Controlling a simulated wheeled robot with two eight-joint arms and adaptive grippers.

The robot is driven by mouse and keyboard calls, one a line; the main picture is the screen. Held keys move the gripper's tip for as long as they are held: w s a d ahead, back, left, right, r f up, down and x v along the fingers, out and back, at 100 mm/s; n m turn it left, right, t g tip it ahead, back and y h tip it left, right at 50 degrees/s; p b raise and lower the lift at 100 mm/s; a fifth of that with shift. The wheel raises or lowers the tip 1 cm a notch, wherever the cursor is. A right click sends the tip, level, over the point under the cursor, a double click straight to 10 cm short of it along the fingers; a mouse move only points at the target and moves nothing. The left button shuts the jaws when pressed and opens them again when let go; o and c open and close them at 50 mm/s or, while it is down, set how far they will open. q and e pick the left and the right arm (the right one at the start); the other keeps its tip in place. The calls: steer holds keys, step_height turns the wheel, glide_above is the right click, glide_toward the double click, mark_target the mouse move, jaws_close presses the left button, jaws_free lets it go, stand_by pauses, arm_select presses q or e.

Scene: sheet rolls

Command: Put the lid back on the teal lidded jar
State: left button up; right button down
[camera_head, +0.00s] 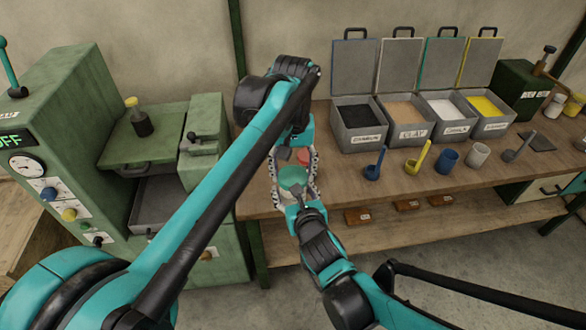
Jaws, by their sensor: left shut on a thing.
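The teal lidded jar (292,177) is at the front left of the workbench, between my two grippers and partly hidden by their fingers. Its round teal top faces me; I cannot tell lid from body there. My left gripper (297,160) reaches in from behind and above and is shut on the teal piece. My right gripper (297,193) comes from the front, its tips close to the near side of the jar; I cannot tell whether they touch or are closed. A small red thing (303,156) shows just behind the teal piece.
On the wooden bench (345,185) stand several open grey bins (363,139) with raised lids. Scoops, a blue cup (447,161) and a pale cup (477,154) stand in front of them. A green machine (75,140) is at the left. Bare bench lies right of the jar.

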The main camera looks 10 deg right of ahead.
arm_select(q)
steer(key=m, duration=0.5)
steer(key=shift+m, duration=0.3)
steer(key=m, duration=0.9)
steer(key=shift+m, duration=0.3)
steer(key=m, duration=0.4)
steer(key=shift+w+m, duration=0.1)
steer(key=shift+m, duration=0.3)
steer(key=m, duration=1.5)
steer(key=shift+m, duration=0.3)
steer(key=o, duration=0.9)
